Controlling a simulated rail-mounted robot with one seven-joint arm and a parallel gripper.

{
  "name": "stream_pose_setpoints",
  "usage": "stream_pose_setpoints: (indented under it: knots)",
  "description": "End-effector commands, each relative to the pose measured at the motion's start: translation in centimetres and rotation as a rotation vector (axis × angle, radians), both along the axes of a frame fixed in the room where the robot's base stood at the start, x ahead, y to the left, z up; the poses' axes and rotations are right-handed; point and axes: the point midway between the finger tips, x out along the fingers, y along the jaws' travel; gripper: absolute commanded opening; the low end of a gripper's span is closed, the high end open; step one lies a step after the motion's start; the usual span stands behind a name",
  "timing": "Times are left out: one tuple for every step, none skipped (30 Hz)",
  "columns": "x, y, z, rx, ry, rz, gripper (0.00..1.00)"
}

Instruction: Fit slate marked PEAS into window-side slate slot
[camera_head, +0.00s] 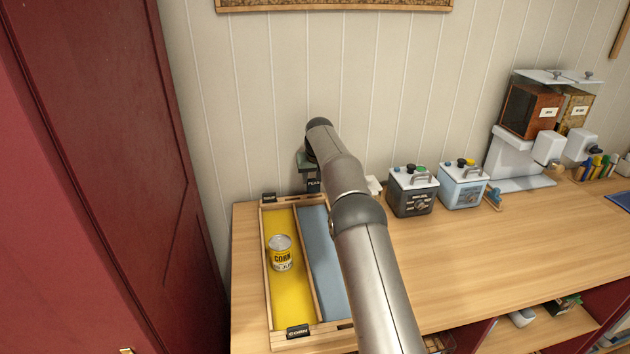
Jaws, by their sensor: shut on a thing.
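A small dark slate marked PEAS (314,186) is in my gripper (309,172) at the far end of the two-lane wooden tray (264,275). My gripper is shut on it, and my wrist covers part of the view. The slate is upright, over or at the far rim of the blue lane (322,250). I cannot tell whether it touches the rim or sits in a slot there. Dark CORN slates stand at the far end (268,197) and near end (298,331) of the yellow lane (279,220). My forearm hides the blue lane's right side and part of its near end.
A yellow-labelled CORN can (281,253) stands in the yellow lane. A red cabinet (110,130) rises at left. The counter (490,250) is clear at right.

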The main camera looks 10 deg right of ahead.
Motion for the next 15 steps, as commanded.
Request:
stream_pose_setpoints:
  knots:
    - [0.2,-0.1,-0.1,0.000,-0.001,0.000,0.19]
    - [0.3,-0.2,-0.3,0.000,0.000,0.000,0.19]
    - [0.3,-0.2,-0.4,0.000,-0.001,-0.001,0.19]
    - [0.4,-0.3,-0.5,0.000,-0.001,-0.001,0.19]
    - [0.5,-0.4,-0.6,0.000,-0.001,-0.001,0.19]
    - [0.6,-0.5,-0.9,0.000,0.000,-0.001,0.19]
    - [0.7,-0.5,-1.3,0.000,0.001,-0.001,0.19]
    - [0.6,-0.5,-1.8,0.000,0.003,-0.001,0.19]
    - [0.6,-0.4,-2.4,0.000,0.002,-0.001,0.19]
    - [0.6,-0.4,-2.9,0.000,0.003,-0.001,0.19]
    - [0.6,-0.4,-3.3,0.000,0.002,-0.001,0.19]
    - [0.6,-0.4,-3.7,0.000,0.002,-0.001,0.19]
    - [0.6,-0.4,-3.9,0.000,0.001,-0.001,0.19]
    - [0.6,-0.4,-3.9,0.000,0.000,-0.001,0.19]
    - [0.6,-0.4,-3.9,0.000,-0.001,-0.001,0.19]
